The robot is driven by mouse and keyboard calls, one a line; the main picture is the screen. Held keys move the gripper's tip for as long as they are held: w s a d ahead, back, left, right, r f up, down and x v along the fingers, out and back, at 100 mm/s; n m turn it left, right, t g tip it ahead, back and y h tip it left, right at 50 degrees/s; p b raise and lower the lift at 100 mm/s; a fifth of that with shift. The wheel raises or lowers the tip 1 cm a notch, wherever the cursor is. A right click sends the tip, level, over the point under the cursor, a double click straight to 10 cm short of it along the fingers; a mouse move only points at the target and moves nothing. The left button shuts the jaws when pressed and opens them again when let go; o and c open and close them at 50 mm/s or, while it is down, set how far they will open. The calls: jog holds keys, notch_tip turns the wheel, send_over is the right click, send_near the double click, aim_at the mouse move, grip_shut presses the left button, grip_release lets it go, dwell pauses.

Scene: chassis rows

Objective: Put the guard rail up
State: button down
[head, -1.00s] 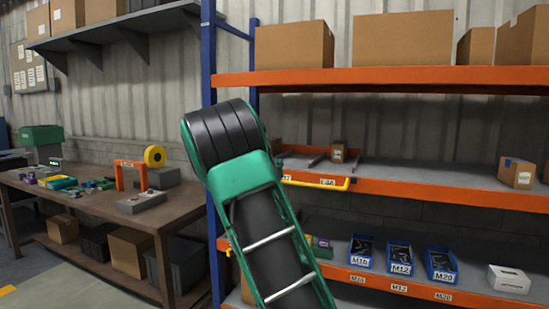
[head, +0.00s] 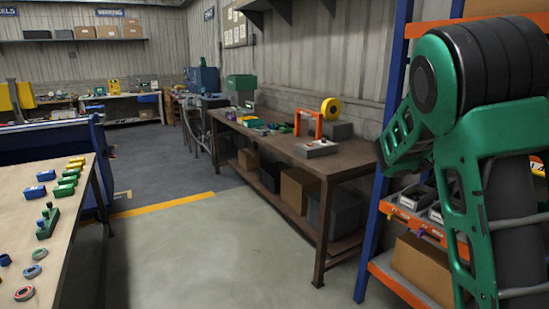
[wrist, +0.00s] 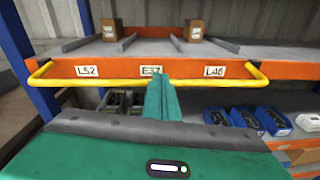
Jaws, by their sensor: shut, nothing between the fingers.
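The guard rail (wrist: 105,83) is a yellow bar in the wrist view. It lies low across the front of an orange shelf beam (wrist: 185,71), and its bent ends reach the beam at left and right. My gripper (wrist: 159,80) is shut and empty, with its green fingers at the middle of the rail. The fingertips overlap the bar and the E37 label; I cannot tell if they touch the rail.
A blue rack post (head: 383,150) stands beside my arm. A brown workbench (head: 325,172) with an orange frame and a yellow reel stands left of it. A light table (head: 20,215) with small parts is at far left. The floor (head: 200,245) between is clear.

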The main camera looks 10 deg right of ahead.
jog(key=s+d+f+m+g+y, duration=0.2)
jog(key=s+f+m+g+y, duration=0.15)
jog(key=s+f+m, duration=0.5)
jog(key=s+a+f+m+g+y, duration=0.1)
jog(key=s+a+f+m+y, duration=0.3)
jog(key=s, duration=0.4)
jog(key=s+a+f+m+y, duration=0.4)
jog(key=s+a+f+m, duration=0.1)
jog(key=s+a+m, duration=0.2)
jog(key=shift+s+a+f+g, duration=0.3)
jog(key=shift+s+a, duration=0.35)
jog(key=shift+s, duration=0.5)
jog(key=c, duration=2.3)
grip_release()
jog(key=s+a+f+m+g+y, duration=0.1)
jog(key=s+a+m+y, duration=0.3)
jog(key=s+a+m, duration=0.3)
jog(key=s+a, duration=0.5)
jog(key=shift+s+a+f+m+g, duration=0.2)
jog(key=shift+s+a+m+g, duration=0.1)
jog(key=shift+m+g, duration=0.05)
jog(key=o, duration=0.5)
jog(key=shift+s+a+y, duration=0.2)
jog(key=shift+s+y, duration=0.05)
jog(key=shift+o, duration=0.2)
